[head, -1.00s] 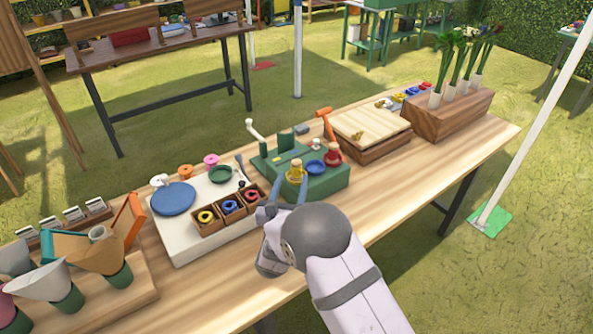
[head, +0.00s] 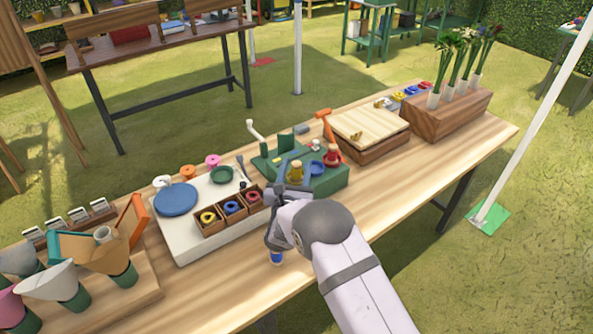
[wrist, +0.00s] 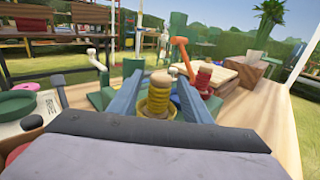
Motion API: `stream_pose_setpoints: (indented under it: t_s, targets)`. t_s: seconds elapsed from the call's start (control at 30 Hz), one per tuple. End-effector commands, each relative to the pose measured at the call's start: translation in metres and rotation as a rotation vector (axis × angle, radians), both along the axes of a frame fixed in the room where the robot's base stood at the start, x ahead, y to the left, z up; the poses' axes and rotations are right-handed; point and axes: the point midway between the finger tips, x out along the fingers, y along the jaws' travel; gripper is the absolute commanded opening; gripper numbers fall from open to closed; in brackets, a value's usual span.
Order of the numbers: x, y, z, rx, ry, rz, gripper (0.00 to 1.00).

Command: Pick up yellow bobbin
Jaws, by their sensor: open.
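The yellow bobbin (head: 294,174) stands upright on the green stand (head: 330,182), beside a blue dish and a red bobbin (head: 332,155). In the head view my gripper (head: 282,172) is at the near left side of the bobbin, and my arm hides part of the stand's front.
A wooden tray (head: 226,222) with yellow, blue and pink rings lies to the left on a white board (head: 180,245). A red bobbin (wrist: 203,78) and an orange hammer-like tool (wrist: 184,60) stand close on the right.

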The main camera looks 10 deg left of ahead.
Motion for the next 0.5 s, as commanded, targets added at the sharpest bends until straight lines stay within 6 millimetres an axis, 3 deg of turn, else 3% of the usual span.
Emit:
stream_pose_setpoints:
  t_s: [0.17,0.33,0.5]
  targets:
    - [0.0000,0.0000,-0.0001,0.000,0.000,0.000,0.42]
    - [-0.0001,0.0000,0.0001,0.000,-0.001,0.000,0.01]
    - [-0.0001,0.0000,0.0005,0.001,-0.001,0.000,0.01]
